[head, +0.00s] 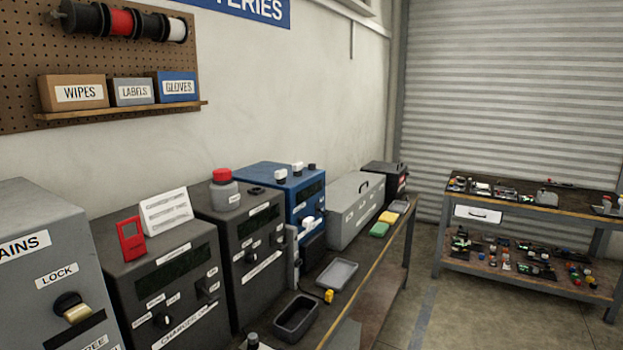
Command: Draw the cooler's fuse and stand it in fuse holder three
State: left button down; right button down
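Neither of my grippers shows in the head view. No part is clearly labelled as the cooler, its fuse or fuse holder three; I cannot tell which they are. A blue unit (267,178) stands on the bench against the wall, with white and dark knob-like parts on top and white parts low on its front. Two dark charger units, a nearer one (205,252) and a farther one (228,222), stand to its left. A small yellow piece (328,297) lies on the bench by the trays.
A grey mains cabinet (30,283) stands at the left. A black tray (297,318) and a grey tray (337,274) lie at the bench front. A grey case (357,215) stands beyond the blue unit. A second table (530,205) is at right, with open floor between.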

aim_at(309, 221)
jog(key=i+l+u, duration=0.1)
jog(key=i+l, duration=0.2)
jog(key=i+l+u, duration=0.15)
jog(key=l, duration=0.4)
jog(key=i+l+u, duration=0.1)
jog(key=i+l, duration=0.25)
jog(key=l, duration=0.15)
jog(key=i+l+u, duration=0.1)
jog(key=l, duration=0.4)
jog(key=i+l+u, duration=0.15)
jog(key=i+l, duration=0.2)
jog(key=l, duration=0.15)
jog(key=i+l+u, duration=0.1)
jog(key=l, duration=0.45)
jog(key=i+l+u, duration=0.15)
jog(key=l, duration=0.4)
jog(key=i+l+u, duration=0.1)
jog(key=l, duration=0.45)
jog(key=i, duration=0.1)
